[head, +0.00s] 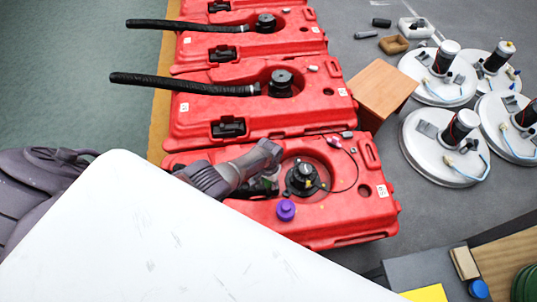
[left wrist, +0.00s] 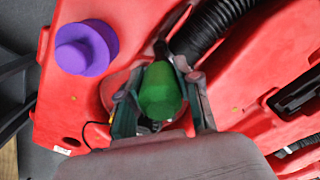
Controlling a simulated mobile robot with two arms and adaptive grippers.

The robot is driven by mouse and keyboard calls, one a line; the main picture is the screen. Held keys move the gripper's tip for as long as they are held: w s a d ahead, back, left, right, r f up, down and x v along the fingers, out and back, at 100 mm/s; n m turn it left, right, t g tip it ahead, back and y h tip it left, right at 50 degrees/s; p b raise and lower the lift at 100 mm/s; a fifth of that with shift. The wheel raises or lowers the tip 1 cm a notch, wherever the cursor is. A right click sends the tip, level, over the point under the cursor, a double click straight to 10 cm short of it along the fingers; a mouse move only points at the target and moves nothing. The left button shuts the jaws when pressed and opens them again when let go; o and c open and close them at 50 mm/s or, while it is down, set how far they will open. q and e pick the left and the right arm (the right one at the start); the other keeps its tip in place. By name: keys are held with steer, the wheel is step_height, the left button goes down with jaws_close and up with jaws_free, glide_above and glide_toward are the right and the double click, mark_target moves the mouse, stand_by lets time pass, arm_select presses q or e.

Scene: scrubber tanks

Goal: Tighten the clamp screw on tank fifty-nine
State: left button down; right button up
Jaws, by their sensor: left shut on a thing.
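The nearest red tank (head: 340,215) has a small white label (head: 383,190) that is too small to read surely. My left gripper (head: 268,186) reaches in from the left over this tank, beside its black round fitting (head: 303,179). In the left wrist view, the left gripper (left wrist: 160,105) is shut on a green knob (left wrist: 160,90), with one finger on each side. The fingers and palm hide the knob's lower end and what it is fixed to. A black ribbed hose (left wrist: 215,28) runs close beside the knob. My right gripper is not in view.
A purple cap (head: 286,210) stands on the same tank; it also shows in the left wrist view (left wrist: 85,47). A thin black cable loops over the tank. More red tanks with black hoses (head: 185,85) stand behind. White lids (head: 437,77) and a wooden block (head: 380,90) are at right.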

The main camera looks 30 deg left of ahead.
arm_select(q)
steer(key=shift+f, duration=0.1)
steer(key=m, duration=0.4)
steer(key=shift+m, duration=0.3)
steer(key=m+b, duration=0.1)
steer(key=m, duration=0.4)
steer(key=shift+m, duration=0.4)
